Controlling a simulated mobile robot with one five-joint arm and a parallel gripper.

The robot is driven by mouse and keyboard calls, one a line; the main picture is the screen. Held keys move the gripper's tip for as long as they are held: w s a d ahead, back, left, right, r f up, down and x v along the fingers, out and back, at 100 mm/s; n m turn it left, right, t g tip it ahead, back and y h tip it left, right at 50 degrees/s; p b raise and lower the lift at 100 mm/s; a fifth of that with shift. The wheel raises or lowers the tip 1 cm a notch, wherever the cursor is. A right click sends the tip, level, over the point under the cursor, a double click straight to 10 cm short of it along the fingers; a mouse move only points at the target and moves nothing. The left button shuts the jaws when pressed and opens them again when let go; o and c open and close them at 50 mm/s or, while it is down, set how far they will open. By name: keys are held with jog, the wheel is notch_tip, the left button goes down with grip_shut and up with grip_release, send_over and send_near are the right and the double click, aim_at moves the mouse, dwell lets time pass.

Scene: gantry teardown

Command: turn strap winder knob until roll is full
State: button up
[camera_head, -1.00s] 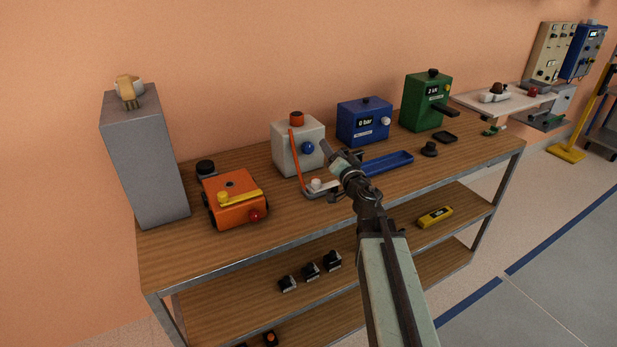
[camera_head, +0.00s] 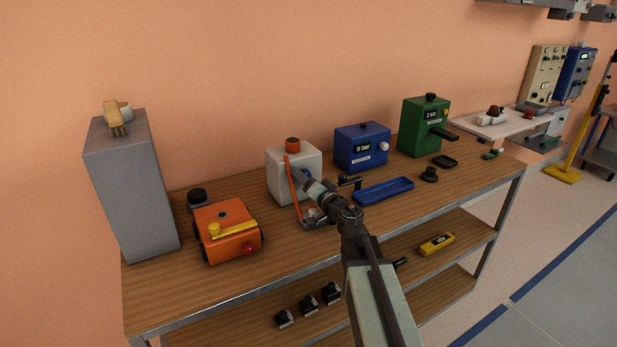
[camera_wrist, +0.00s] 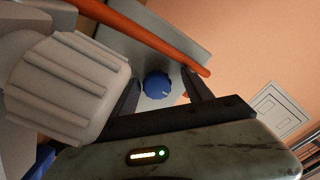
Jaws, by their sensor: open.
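The strap winder is a white box (camera_head: 278,178) on the bench top, with an orange roll (camera_head: 292,145) on top and an orange strap (camera_head: 292,190) running down its front. Its blue knob (camera_wrist: 157,86) shows in the wrist view on the pale front face, with a light mark near its rim. In the head view the knob is mostly hidden by my gripper (camera_head: 301,178). My gripper is open. Its two dark fingers show either side of the knob in the wrist view (camera_wrist: 162,88); whether they touch it I cannot tell. The strap (camera_wrist: 160,33) passes just above there.
An orange machine (camera_head: 228,232) with a yellow lever stands left of the winder, beside a tall grey block (camera_head: 135,195). A blue gauge box (camera_head: 362,148), a blue tray (camera_head: 384,190) and a green box (camera_head: 424,128) stand to the right. Lower shelves hold small parts.

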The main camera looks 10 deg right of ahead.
jog(key=shift+w+d, duration=0.15)
jog(key=shift+d, duration=0.25)
grip_shut()
jog(key=shift+n, duration=5.5)
